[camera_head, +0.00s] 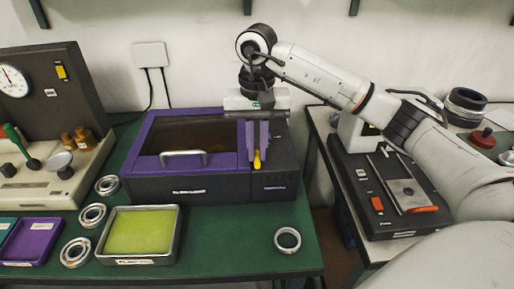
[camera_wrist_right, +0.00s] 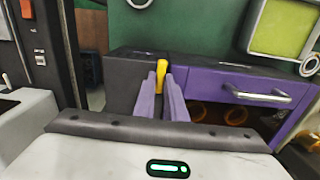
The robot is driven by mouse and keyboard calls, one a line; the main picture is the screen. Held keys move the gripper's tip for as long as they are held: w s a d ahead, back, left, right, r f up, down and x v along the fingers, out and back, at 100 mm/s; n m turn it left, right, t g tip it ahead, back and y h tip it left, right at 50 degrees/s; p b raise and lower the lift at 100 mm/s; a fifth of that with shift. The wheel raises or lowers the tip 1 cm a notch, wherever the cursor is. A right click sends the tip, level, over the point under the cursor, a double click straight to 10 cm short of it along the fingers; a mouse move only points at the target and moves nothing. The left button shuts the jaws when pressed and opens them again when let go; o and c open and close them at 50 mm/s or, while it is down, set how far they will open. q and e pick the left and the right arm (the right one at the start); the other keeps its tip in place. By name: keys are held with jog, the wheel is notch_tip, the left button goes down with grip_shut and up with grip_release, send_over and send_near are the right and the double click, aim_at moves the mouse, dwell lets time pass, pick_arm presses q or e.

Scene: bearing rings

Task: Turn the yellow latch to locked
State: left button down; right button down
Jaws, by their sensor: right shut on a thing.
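The yellow latch (camera_head: 257,163) is on the front of the purple and dark box (camera_head: 140,160), to the right of its silver handle (camera_head: 183,158). Its visible end points down in the head view. My right gripper (camera_head: 256,150) reaches down over the box front, its purple fingers shut on the latch and hiding part of it. In the right wrist view the yellow latch (camera_wrist_right: 161,66) shows between the tips of my right gripper (camera_wrist_right: 160,79), against the dark panel beside the purple drawer front (camera_wrist_right: 220,85). My left gripper is not in view.
A tray with a green pad (camera_head: 178,225) and several loose bearing rings (camera_head: 288,240) lie on the green bench. A gauge panel (camera_head: 60,90) stands at the left. A dark fixture (camera_head: 385,200) sits on the right-hand table, under my right arm. The bench front right of the tray is mostly clear.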

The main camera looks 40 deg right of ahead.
jog(key=m, duration=0.6)
jog(key=shift+w+a, duration=0.1)
jog(key=shift+w, duration=0.1)
jog(key=m, duration=0.5)
jog(key=shift+w, duration=0.2)
jog(key=m, duration=0.6)
jog(key=shift+w, duration=0.2)
jog(key=shift+m, duration=0.5)
jog(key=c, duration=1.8)
grip_release()
jog(key=shift+r, duration=0.15)
